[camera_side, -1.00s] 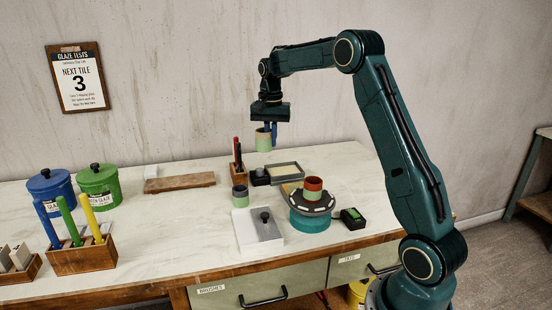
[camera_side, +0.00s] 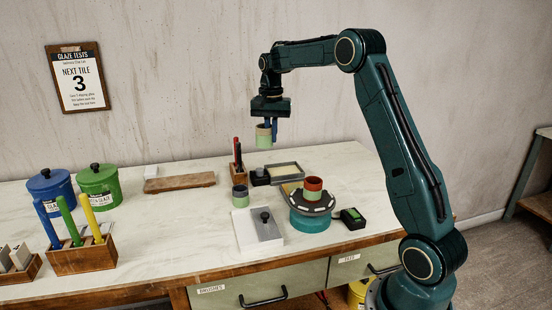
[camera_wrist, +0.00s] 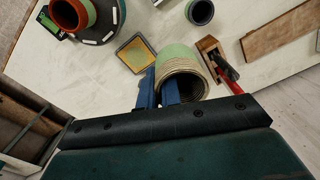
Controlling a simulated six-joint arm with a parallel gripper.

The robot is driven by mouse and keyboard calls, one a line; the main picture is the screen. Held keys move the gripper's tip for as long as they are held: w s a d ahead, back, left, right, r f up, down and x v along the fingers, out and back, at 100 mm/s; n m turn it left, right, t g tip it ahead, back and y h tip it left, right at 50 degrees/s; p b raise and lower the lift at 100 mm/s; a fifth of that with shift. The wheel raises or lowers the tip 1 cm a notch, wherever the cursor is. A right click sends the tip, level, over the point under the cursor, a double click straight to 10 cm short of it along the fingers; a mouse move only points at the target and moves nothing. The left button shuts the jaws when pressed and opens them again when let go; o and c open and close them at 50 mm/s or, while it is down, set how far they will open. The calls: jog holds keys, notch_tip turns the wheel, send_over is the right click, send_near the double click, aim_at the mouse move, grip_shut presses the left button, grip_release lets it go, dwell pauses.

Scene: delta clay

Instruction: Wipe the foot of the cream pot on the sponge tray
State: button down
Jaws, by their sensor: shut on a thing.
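My gripper (camera_side: 270,123) is in the air above the bench and shut on the cream pot (camera_side: 264,142), whose upper part is cream and lower part green. The pot hangs roughly upright below the jaws. In the wrist view, the blue fingers are at the left side of the pot's ribbed rim (camera_wrist: 190,73), and its open mouth faces the camera. The pot's foot is hidden there. The sponge tray (camera_side: 291,178) lies on the bench, below and to the right of the pot. It also shows in the wrist view (camera_wrist: 123,61), left of the pot and apart from it.
A brush block (camera_side: 238,172) stands close below the pot, with a grey cup (camera_side: 240,197) in front. A red-topped pot (camera_side: 313,188) stands on a turntable (camera_side: 311,224) near the tray. A small black-green device (camera_side: 353,217) is beside it. A wooden board (camera_side: 180,183) lies left.

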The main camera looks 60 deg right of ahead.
jog(key=s+d+f, duration=0.7)
jog(key=d+f, duration=0.1)
jog(key=f, duration=0.1)
jog(key=shift+s+f, duration=0.2)
jog(key=shift+f, duration=0.1)
jog(key=shift+f, duration=0.1)
jog(key=shift+a+f, duration=0.1)
jog(key=shift+f, duration=1.75)
jog(key=shift+f, duration=0.5)
dwell(0.7)
jog(key=shift+r, duration=0.1)
jog(key=r, duration=0.3)
jog(key=w+a+r, duration=0.1)
jog(key=shift+w+a+r, duration=0.1)
jog(key=shift+r, duration=0.3)
jog(key=shift+f, duration=0.1)
